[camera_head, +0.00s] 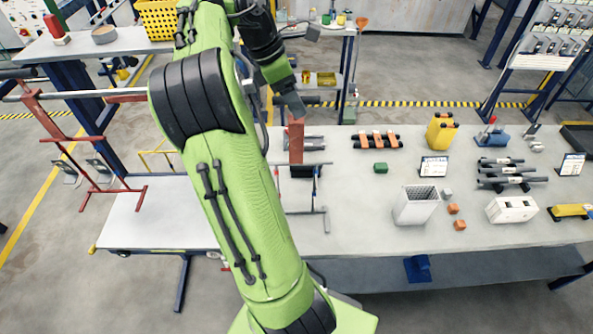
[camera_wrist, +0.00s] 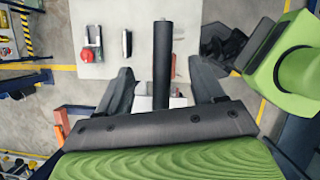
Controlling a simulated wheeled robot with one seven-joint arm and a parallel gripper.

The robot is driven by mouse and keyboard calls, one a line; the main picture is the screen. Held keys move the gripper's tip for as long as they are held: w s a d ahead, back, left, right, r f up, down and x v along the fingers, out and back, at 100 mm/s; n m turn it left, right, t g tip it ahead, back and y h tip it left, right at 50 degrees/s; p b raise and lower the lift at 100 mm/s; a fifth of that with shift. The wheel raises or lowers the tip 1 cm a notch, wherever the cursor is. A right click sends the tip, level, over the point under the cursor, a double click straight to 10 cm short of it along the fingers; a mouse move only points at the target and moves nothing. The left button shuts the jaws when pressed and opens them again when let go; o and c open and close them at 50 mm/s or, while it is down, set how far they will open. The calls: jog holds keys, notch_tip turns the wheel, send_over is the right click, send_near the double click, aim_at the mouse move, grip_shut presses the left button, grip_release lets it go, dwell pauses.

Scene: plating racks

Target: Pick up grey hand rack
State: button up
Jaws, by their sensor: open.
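A thin grey frame, which looks like the grey hand rack (camera_head: 326,221), stands on the table just right of my arm in the head view. My arm hides its left part. My gripper (camera_head: 291,101) is above the far side of the table, beyond the frame in the picture. In the wrist view, my gripper (camera_wrist: 160,72) has its two dark fingers wide apart. A dark grey cylinder (camera_wrist: 163,45) shows between them, with clear gaps on both sides. I cannot tell whether it belongs to the grey rack.
A red upright block (camera_head: 296,142) stands near the frame. A red rack (camera_head: 85,150) is at the left. The long table (camera_head: 360,225) also holds a white bin (camera_head: 417,205), a yellow canister (camera_head: 441,132) and small blocks. Bare tabletop lies right of the frame.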

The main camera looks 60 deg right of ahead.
jog(key=x, duration=0.4)
jog(key=shift+s+f, duration=0.15)
jog(key=shift+f, duration=0.15)
jog(key=shift+a, duration=0.2)
jog(key=shift+c, duration=1.2)
grip_shut()
jog(key=shift+d+r, duration=0.1)
